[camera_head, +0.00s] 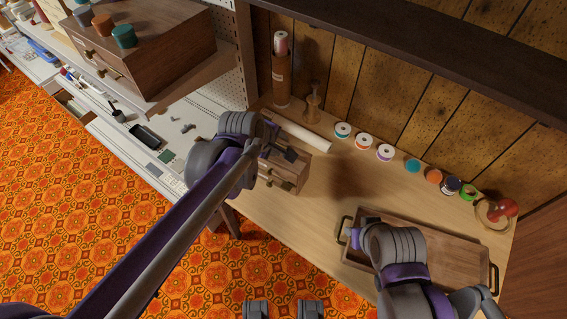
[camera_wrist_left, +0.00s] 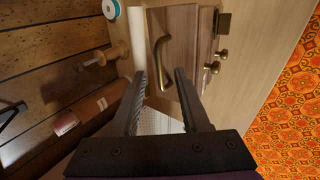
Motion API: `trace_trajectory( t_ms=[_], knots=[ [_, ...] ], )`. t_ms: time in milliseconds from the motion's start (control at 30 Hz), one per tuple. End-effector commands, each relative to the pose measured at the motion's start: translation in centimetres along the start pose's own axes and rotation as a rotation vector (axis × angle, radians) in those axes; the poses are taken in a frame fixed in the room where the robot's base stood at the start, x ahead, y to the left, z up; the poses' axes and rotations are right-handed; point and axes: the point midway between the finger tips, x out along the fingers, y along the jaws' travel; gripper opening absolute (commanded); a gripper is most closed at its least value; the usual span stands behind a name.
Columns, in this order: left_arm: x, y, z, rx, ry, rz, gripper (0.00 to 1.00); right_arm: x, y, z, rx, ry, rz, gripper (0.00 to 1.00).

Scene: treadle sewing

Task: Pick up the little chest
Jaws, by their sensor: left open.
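The little chest (camera_head: 289,173) is a small brown wooden box with drawers and knobs, standing on the light wooden table. My left gripper (camera_head: 278,145) is over its top. In the left wrist view the chest (camera_wrist_left: 184,50) has a curved brass handle (camera_wrist_left: 160,62) on top and brass knobs on one side. The open fingers of my left gripper (camera_wrist_left: 160,82) are on either side of the handle's near end, and the gripper holds nothing. In the head view the arm and gripper hide part of the chest. My right gripper (camera_head: 352,237) is by the tray's left end; its jaws are unclear.
A white roll (camera_head: 303,136) lies just behind the chest. Several thread spools (camera_head: 385,152) line the wall. A wooden tray (camera_head: 450,246) with dark handles is at the right. A larger drawer chest (camera_head: 150,45) stands on a shelf at upper left. The table's middle is clear.

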Motion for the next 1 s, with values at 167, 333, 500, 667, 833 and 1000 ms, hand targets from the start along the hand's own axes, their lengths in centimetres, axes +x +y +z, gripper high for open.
trace_trajectory(
  t_ms=[167, 333, 500, 667, 833, 1000],
  knots=[
    [2.3, 0.0, 0.0, -0.001, 0.0, 0.0, 0.46, 0.1, 0.0, 0.1, 0.0, -0.001, 0.0, 0.35],
    [2.6, 0.0, 0.0, -0.001, 0.0, 0.0, 0.46, 0.1, 0.0, 0.1, 0.0, -0.001, 0.0, 0.35],
    [2.6, 0.0, 0.0, 0.0, 0.0, 0.0, 0.35, 0.1, 0.0, 0.1, 0.0, -0.001, 0.0, 0.35],
    [2.6, 0.0, 0.0, 0.0, 0.0, 0.0, 0.06, 0.1, 0.0, 0.1, 0.0, -0.001, 0.0, 0.35],
    [2.6, 0.0, 0.0, 0.0, 0.0, 0.0, 0.0, 0.1, 0.0, 0.1, 0.0, -0.001, 0.0, 0.35],
    [2.6, 0.0, 0.0, 0.0, 0.0, 0.0, 0.0, 0.1, 0.0, 0.1, 0.0, -0.001, 0.0, 0.35]
  ],
)
